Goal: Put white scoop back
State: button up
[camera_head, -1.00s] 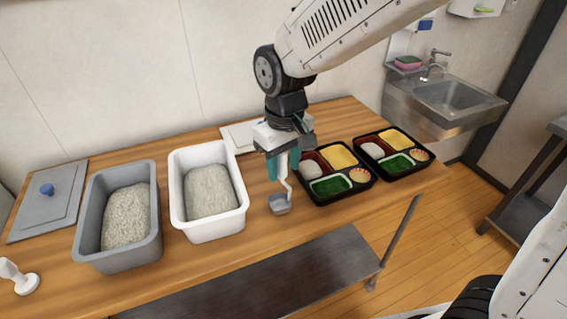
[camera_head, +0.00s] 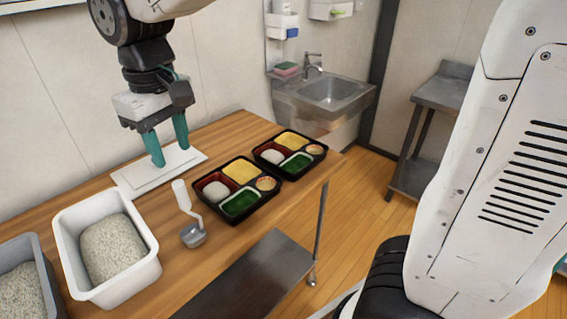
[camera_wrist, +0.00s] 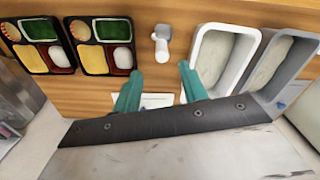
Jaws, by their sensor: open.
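The white scoop (camera_head: 182,197) stands on the wooden table between the white bin and the near bento tray. The fingers show in the wrist view (camera_wrist: 158,80) too.
A white bin (camera_head: 72,243) of rice stands left of the scoop, with a grey bin (camera_head: 45,262) beyond it. Two black bento trays (camera_head: 258,214) (camera_head: 322,157) with food sit to the right. A sink (camera_head: 330,95) is beyond.

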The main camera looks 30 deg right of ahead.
jog(key=s+d+f+m, duration=0.1)
jog(key=s+d+m, duration=0.2)
jog(key=s+d, duration=0.6)
jog(key=s+d+f+m+t, duration=0.1)
jog(key=s+d+m, duration=0.2)
jog(key=s+d, duration=0.7)
jog(key=shift+d+f, duration=0.25)
jog(key=shift+d, duration=0.05)
